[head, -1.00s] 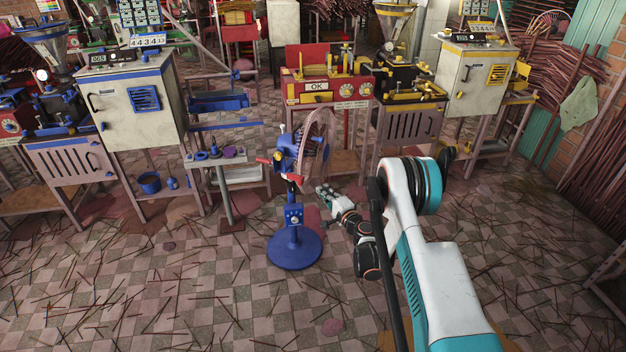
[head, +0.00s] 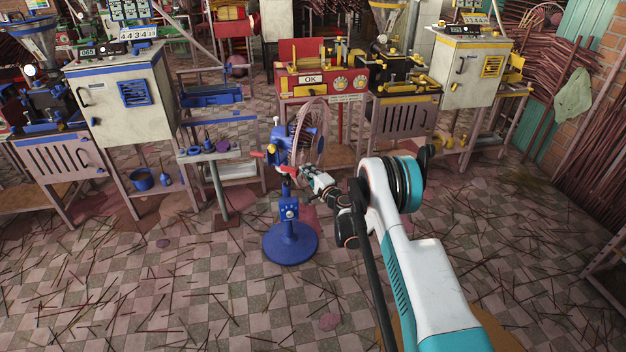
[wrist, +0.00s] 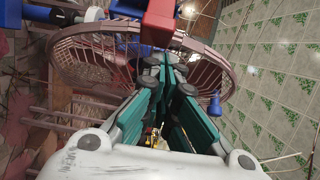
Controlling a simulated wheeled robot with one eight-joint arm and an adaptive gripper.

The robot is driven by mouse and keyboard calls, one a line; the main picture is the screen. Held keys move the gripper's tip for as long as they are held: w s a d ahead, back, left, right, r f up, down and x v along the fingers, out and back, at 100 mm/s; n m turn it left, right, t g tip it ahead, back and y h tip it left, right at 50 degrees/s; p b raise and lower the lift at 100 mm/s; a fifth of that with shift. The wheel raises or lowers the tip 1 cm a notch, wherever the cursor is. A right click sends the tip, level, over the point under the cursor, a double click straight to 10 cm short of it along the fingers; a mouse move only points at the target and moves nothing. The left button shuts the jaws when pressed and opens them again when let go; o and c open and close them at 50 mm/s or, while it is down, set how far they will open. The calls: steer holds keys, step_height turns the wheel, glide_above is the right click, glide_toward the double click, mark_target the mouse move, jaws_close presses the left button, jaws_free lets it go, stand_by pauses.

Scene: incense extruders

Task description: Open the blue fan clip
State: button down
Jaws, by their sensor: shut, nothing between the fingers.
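The blue pedestal fan (head: 290,212) stands upright on a round base, with its pinkish wire cage (head: 313,132) facing away to the right. Two red pieces show on it: one red handle (head: 257,155) at the left and a red clip part (head: 288,169) in the middle. My gripper (head: 306,173) is at the right of the fan's neck, close to the red part; whether it touches cannot be told. In the wrist view my gripper (wrist: 166,62) is shut and empty, just below a large red block (wrist: 160,14) with blue parts, with the cage (wrist: 222,66) behind.
A small side table (head: 215,153) with blue items stands left of the fan. The red machine (head: 312,80) marked OK and a cream cabinet (head: 125,95) stand behind. The floor in front is open, with scattered sticks.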

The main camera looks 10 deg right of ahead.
steer(key=shift+w+a, duration=0.2)
steer(key=shift+w, duration=0.3)
steer(key=shift+a, duration=0.1)
